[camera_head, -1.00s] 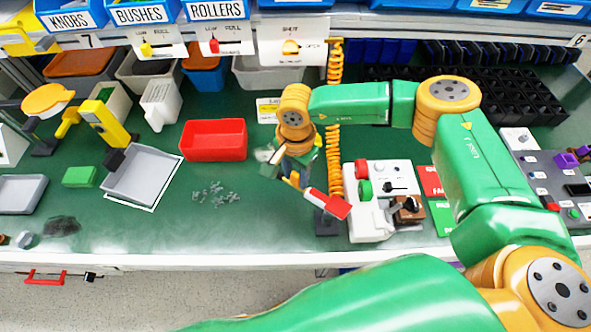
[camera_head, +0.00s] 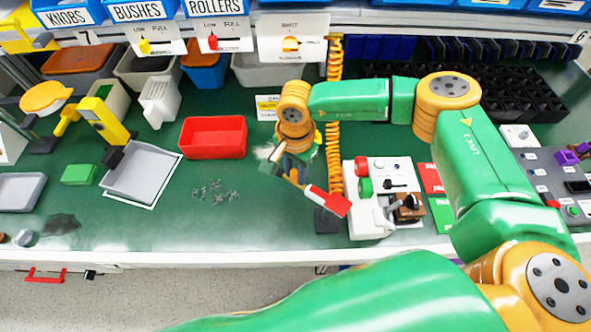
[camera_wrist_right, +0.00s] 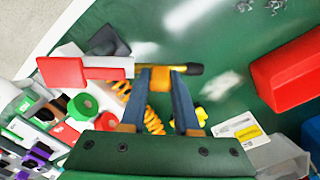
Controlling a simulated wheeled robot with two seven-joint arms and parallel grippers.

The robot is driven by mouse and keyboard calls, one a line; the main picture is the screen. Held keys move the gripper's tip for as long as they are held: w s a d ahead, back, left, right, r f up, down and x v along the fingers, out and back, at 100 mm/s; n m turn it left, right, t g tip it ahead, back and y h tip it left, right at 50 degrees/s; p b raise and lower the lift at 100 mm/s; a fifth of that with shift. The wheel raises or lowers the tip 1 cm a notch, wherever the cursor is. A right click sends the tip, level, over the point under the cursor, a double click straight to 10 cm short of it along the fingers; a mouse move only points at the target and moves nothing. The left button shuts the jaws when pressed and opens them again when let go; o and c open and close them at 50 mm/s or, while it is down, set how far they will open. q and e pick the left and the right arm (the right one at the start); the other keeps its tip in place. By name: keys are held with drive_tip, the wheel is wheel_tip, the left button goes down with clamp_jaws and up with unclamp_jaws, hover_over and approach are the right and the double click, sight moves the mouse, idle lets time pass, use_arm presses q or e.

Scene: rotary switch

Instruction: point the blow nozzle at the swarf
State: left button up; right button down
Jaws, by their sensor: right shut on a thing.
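The blow nozzle (camera_head: 326,199) has a red and white body and a thin dark tip. My right gripper (camera_head: 293,160) is shut on it above the bench, left of the white switch box. The swarf (camera_head: 214,192) is a patch of small grey chips on the green bench, left of my gripper and below the red bin. It also shows at the top edge of the right wrist view (camera_wrist_right: 268,5). My left gripper is out of view.
A red bin (camera_head: 213,138) stands behind the swarf. A grey tray (camera_head: 142,175) lies to its left. An orange coiled hose (camera_head: 335,110) hangs behind my gripper. The white switch box (camera_head: 382,198) stands to the right. The bench in front of the swarf is clear.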

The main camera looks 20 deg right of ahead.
drive_tip(key=shift+w+r, duration=0.1)
idle(0.7)
drive_tip(key=shift+a, duration=0.1)
drive_tip(key=s+a+n+b, duration=0.1)
drive_tip(key=n+b, duration=0.1)
drive_tip(key=s+a+n+b, duration=0.1)
drive_tip(key=s+n+b, duration=0.1)
drive_tip(key=shift+s+a+n+b, duration=0.15)
drive_tip(key=shift+a+n+b, duration=0.2)
drive_tip(key=shift+a+n, duration=0.05)
drive_tip(key=c, duration=0.9)
unclamp_jaws()
